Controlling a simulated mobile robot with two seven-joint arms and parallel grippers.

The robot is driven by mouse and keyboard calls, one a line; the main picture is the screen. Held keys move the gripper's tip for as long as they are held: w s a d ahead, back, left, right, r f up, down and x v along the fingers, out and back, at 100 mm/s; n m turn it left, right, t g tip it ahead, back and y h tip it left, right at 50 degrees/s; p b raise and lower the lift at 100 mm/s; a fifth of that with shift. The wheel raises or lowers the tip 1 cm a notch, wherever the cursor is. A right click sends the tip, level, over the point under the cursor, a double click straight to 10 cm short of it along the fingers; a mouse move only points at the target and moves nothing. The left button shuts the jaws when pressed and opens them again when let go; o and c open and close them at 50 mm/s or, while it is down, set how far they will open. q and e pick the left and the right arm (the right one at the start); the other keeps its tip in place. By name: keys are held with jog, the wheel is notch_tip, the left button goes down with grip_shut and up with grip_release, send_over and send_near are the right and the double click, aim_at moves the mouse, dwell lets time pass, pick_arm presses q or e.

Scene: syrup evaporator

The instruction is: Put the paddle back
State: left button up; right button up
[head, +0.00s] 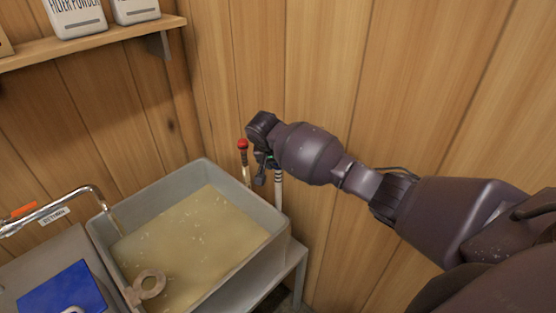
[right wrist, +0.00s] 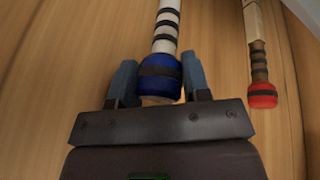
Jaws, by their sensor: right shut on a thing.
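My right gripper (head: 264,168) is at the plank wall, just beyond the far right corner of the syrup pan. In the right wrist view its jaws (right wrist: 158,80) are shut on the blue end of a pale handle with dark bands, which I take for the paddle (right wrist: 166,35). In the head view the paddle's banded shaft (head: 278,188) shows upright below the gripper; its lower end is hidden. A second handle with a red end (head: 243,145) stands to the left, apart from the gripper, and also shows in the right wrist view (right wrist: 262,90). My left gripper is not in view.
The grey pan (head: 101,228) holds cloudy yellowish liquid, with a ring-shaped tan piece (head: 148,284) at its near edge. A metal spout (head: 70,194) reaches over its left side. A blue panel (head: 62,290) lies at lower left. A shelf (head: 95,41) with containers hangs upper left.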

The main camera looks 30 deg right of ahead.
jog(key=o, duration=1.6)
jog(key=shift+o, duration=0.2)
jog(key=shift+p+v, duration=0.75)
jog(key=shift+v, duration=3.25)
